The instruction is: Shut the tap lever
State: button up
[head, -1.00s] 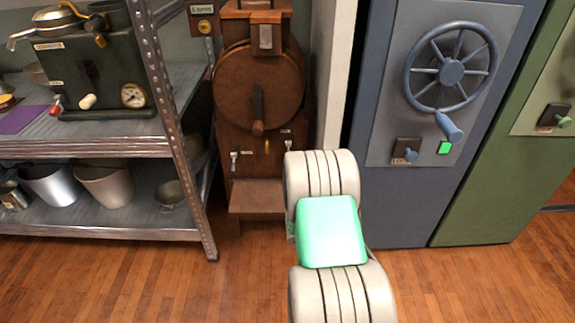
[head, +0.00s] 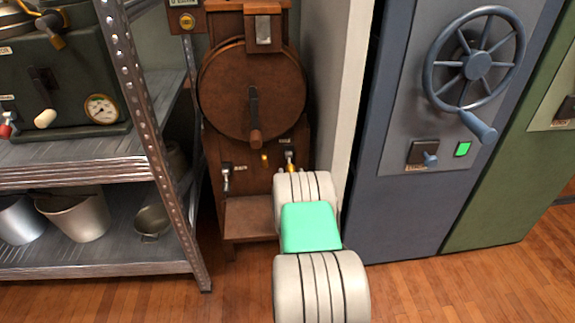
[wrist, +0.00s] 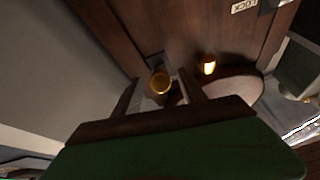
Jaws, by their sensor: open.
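A brown wooden machine (head: 222,205) with a round front stands ahead of me. Low on its front are a small lever tap (head: 226,177) at left and another tap (head: 290,160) at right, partly behind my arm. Which one is the tap lever of the task I cannot tell. In the wrist view my gripper (wrist: 160,86) is open, with its dark fingers pointing at the wooden front. A round brass-coloured end (wrist: 160,81) shows between the fingertips; contact cannot be made out. In the head view my arm hides the gripper.
A small yellow fitting (head: 264,157) sits between the taps and seems to glow in the wrist view (wrist: 208,66). A metal shelf (head: 95,172) stands at left. A blue safe-like cabinet (head: 395,205) with a handwheel (head: 477,66) stands at right. Wooden floor is clear in front.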

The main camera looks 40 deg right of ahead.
aim_at(290, 165)
jog(key=x, duration=0.4)
jog(key=shift+w+d, duration=0.1)
jog(key=shift+w, duration=0.15)
jog(key=shift+c, duration=0.4)
grip_shut()
dwell(0.7)
